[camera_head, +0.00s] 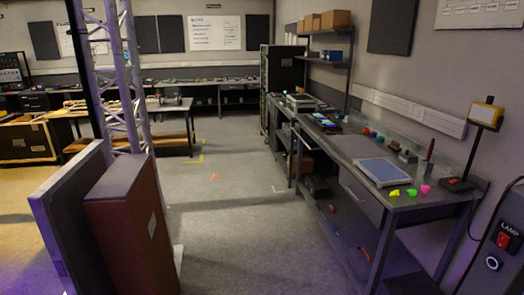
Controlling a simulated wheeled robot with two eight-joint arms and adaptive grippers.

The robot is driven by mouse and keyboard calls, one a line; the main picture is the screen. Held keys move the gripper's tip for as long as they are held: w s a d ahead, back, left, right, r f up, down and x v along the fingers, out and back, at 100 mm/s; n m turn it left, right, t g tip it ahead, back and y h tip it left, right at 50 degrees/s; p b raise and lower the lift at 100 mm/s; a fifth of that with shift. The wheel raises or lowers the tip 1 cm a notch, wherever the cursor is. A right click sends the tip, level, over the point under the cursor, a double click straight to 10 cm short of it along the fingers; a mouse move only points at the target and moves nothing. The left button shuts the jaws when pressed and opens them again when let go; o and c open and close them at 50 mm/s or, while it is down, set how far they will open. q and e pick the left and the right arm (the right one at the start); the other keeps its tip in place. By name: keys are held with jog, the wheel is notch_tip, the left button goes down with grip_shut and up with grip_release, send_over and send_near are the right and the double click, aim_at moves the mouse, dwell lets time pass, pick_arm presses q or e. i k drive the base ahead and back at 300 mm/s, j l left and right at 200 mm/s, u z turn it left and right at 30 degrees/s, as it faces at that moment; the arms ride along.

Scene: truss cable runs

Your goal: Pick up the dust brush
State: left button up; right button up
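I cannot make out a dust brush for certain. A slim brown upright object (430,149) stands toward the back of the right-hand workbench (400,200); it is too small to tell what it is. Neither of my grippers is in view.
The bench also holds a blue-topped flat box (381,171), small yellow, green and pink pieces (411,192) and a yellow work lamp (487,114). A dark red case (130,230) and a truss tower (118,80) stand at left. The grey floor between is mostly clear.

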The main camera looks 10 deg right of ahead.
aim_at(394, 145)
jog(key=i+z, duration=0.1)
jog(key=i, duration=0.55)
jog(key=i+j+z, duration=0.15)
jog(key=i, duration=0.55)
jog(key=i+z, duration=0.1)
jog(key=i, duration=0.55)
jog(key=i+z, duration=0.4)
jog(key=i+j+z, duration=0.2)
jog(key=z, duration=0.2)
jog(key=i+j+z, duration=0.6)
jog(key=z, duration=0.25)
jog(key=i+j+z, duration=0.25)
jog(key=j+z, duration=0.15)
